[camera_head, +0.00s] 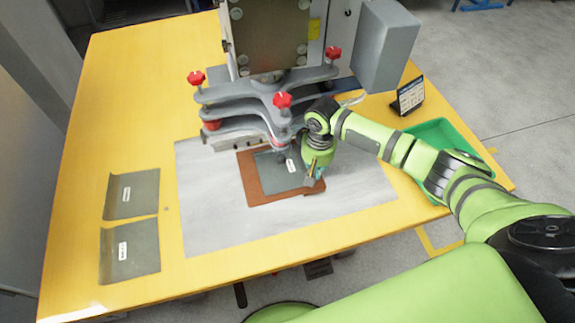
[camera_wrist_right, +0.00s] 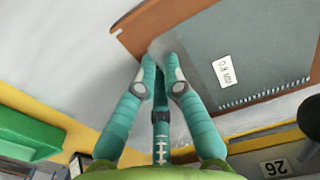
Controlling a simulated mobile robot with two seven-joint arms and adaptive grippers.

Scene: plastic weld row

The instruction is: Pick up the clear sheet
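A dark grey-green, see-through-looking sheet (camera_head: 275,172) with a small white label lies on a brown board (camera_head: 250,190) under the front of the press. The sheet also shows in the right wrist view (camera_wrist_right: 270,45), its label facing up. My right gripper (camera_head: 312,182) is at the sheet's near right corner. In the right wrist view its teal fingertips (camera_wrist_right: 160,60) are close together at the sheet's corner, with the third finger between them. Whether they pinch the sheet I cannot tell. My left gripper is out of view.
Two similar labelled sheets (camera_head: 132,195) (camera_head: 130,251) lie on the left of the yellow table (camera_head: 100,100). The grey press with red knobs (camera_head: 282,100) stands over the board's far side. A green tray (camera_head: 430,135) and a small display (camera_head: 409,96) are at the right.

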